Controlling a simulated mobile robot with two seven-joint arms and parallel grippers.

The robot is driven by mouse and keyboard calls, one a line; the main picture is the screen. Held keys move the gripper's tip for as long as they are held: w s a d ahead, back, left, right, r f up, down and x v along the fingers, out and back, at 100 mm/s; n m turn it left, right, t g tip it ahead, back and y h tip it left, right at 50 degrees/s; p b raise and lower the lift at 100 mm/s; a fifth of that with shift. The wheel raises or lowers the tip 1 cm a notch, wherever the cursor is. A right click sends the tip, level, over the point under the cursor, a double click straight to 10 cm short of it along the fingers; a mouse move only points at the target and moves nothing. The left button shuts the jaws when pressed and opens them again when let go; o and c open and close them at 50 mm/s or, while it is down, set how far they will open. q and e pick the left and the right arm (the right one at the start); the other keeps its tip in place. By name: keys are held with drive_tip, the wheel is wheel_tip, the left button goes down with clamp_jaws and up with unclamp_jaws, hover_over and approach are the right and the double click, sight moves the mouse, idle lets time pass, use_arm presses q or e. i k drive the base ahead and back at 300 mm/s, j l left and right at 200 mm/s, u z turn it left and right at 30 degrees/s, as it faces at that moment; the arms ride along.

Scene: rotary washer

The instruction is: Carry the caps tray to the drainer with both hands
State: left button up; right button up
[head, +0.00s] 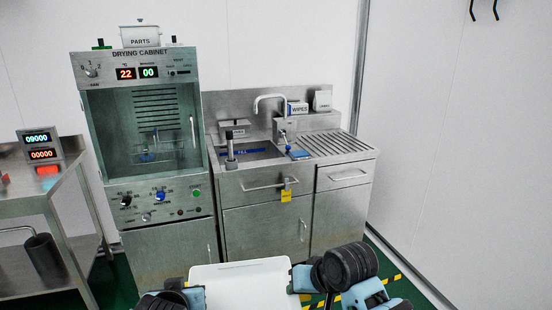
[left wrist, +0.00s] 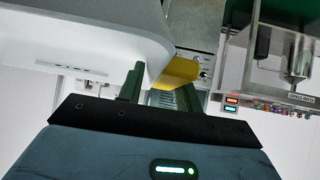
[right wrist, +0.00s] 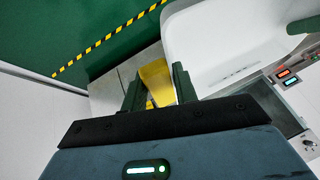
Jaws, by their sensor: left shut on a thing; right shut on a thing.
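The white caps tray (head: 240,282) is at the bottom middle of the head view, its near part cut off by the frame. No caps show in the visible part. My left gripper (head: 197,298) is at its left side and my right gripper (head: 298,279) at its right side. In the left wrist view the fingers close on a yellow grip (left wrist: 177,72) beside the tray wall (left wrist: 90,45). In the right wrist view the fingers close on another yellow grip (right wrist: 157,82) beside the tray (right wrist: 215,50). The ribbed drainer (head: 338,146) is ahead, right of the sink, and looks bare.
The sink (head: 250,152) has a curved tap (head: 268,98). The drying cabinet (head: 140,130) is left of the sink. A steel cart (head: 40,190) stands far left. A wall rises at right.

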sight(337, 146)
drive_tip(key=i+l, duration=0.5)
drive_tip(key=i, duration=0.2)
drive_tip(key=i+l, duration=0.55)
drive_tip(key=i, duration=0.15)
drive_tip(key=i+l, duration=0.5)
drive_tip(key=i, duration=0.2)
drive_tip(key=i+l, duration=0.55)
drive_tip(key=i, duration=0.15)
drive_tip(key=i+l, duration=0.5)
drive_tip(key=i, duration=0.2)
